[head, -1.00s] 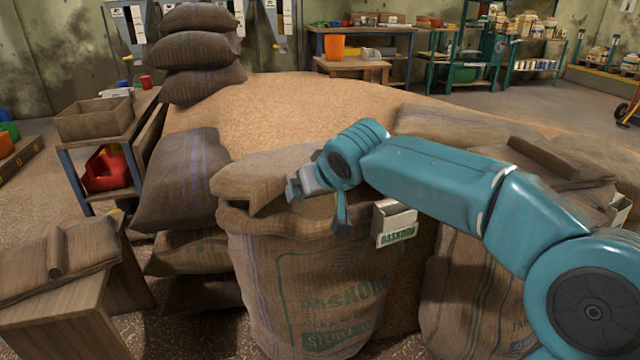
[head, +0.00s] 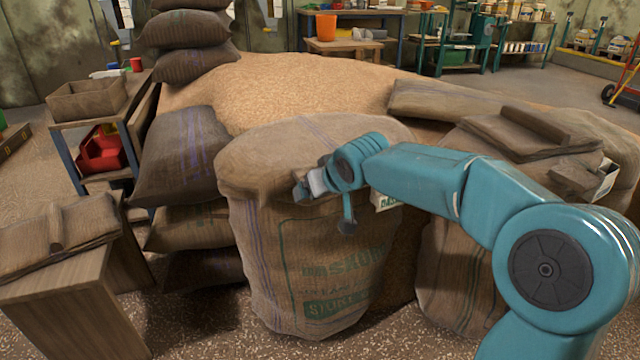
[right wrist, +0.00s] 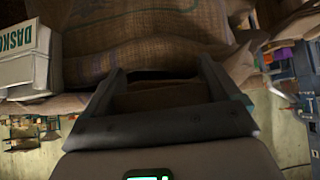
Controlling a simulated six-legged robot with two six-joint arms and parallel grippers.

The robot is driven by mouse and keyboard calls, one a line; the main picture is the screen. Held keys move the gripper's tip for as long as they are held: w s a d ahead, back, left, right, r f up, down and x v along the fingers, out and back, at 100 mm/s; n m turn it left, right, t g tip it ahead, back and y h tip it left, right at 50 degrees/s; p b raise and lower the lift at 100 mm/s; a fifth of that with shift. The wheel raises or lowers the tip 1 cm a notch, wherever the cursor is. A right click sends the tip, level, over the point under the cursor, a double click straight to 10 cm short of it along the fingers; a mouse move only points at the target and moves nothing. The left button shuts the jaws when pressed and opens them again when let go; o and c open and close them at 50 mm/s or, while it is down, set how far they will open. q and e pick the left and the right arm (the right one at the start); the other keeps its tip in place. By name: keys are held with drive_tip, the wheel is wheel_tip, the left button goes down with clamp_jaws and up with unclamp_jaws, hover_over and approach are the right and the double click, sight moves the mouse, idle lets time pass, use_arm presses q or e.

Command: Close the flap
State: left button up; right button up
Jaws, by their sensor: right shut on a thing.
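The flap (head: 300,145) is the cloth top of the large burlap sack (head: 335,260) at the centre of the head view. It now lies across the sack's mouth, its front edge hanging at the near rim. My right gripper (head: 308,186) is at this front edge and shut on the flap. In the right wrist view, the two fingers of my right gripper (right wrist: 158,85) stand around a fold of brown cloth; the exact grip is dark. The inside of the sack is hidden. My left gripper is not in view.
A grain heap (head: 300,85) lies behind the sack. Stacked sacks (head: 185,150) stand at left, another sack with folded cloth (head: 520,135) at right. A wooden stand (head: 75,300) is at front left.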

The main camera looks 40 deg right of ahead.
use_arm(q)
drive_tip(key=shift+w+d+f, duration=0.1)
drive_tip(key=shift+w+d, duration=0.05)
use_arm(e)
drive_tip(key=shift+w+f, duration=0.1)
drive_tip(key=o, duration=1.2)
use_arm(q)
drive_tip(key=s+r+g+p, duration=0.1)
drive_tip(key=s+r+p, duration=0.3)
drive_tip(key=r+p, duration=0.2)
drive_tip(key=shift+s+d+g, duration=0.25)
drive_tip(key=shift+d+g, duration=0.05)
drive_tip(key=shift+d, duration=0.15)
use_arm(e)
drive_tip(key=v, duration=1.5)
drive_tip(key=shift+s+a, duration=0.1)
drive_tip(key=shift+s, duration=0.25)
